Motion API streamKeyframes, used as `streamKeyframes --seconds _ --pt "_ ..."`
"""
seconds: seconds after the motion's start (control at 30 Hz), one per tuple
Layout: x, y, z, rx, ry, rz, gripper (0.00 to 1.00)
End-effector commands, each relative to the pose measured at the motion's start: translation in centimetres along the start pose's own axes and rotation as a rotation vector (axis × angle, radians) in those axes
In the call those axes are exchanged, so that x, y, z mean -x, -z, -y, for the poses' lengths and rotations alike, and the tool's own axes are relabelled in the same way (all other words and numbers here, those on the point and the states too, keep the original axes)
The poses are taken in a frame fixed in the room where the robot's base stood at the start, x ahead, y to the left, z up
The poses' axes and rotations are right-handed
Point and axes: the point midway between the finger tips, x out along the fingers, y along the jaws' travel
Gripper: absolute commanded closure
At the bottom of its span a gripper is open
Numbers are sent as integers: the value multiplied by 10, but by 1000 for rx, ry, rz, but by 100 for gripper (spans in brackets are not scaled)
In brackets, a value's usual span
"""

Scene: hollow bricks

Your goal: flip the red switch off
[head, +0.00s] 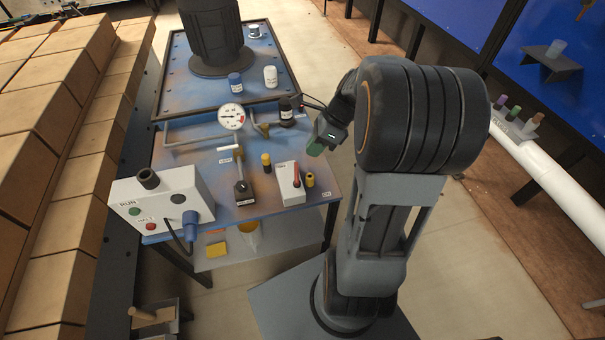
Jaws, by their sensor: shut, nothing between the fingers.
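The red switch (296,174) is a red lever on a pale grey box (289,189) at the right front of the blue workbench (215,170). The lever stands up along the box's top face; its exact setting is too small to read. My gripper (316,150) is shut and empty, above the bench's right side, beyond and to the right of the switch in the picture. It appears apart from the lever. Its fingers are small and partly dark, with a green tip.
A control box (160,200) with green and red buttons stands at the front left.

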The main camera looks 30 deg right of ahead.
Motion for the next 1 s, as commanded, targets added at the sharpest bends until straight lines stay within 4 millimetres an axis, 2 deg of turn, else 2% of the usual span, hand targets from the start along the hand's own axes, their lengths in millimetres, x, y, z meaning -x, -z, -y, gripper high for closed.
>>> streamKeyframes --seconds 0.03,0.2,0.3,0.4,0.6,0.77,1.0 --pt "-11 20 19 -208 -24 65 100" --pt "-20 64 63 -806 -130 259 100" --pt "-23 85 80 -1047 -194 341 100" --pt "-24 101 91 -1207 -245 398 100" --pt "-34 108 100 -1333 -293 441 100" --pt "-57 96 101 -1338 -297 440 100" --pt "-98 75 102 -1336 -295 438 100"
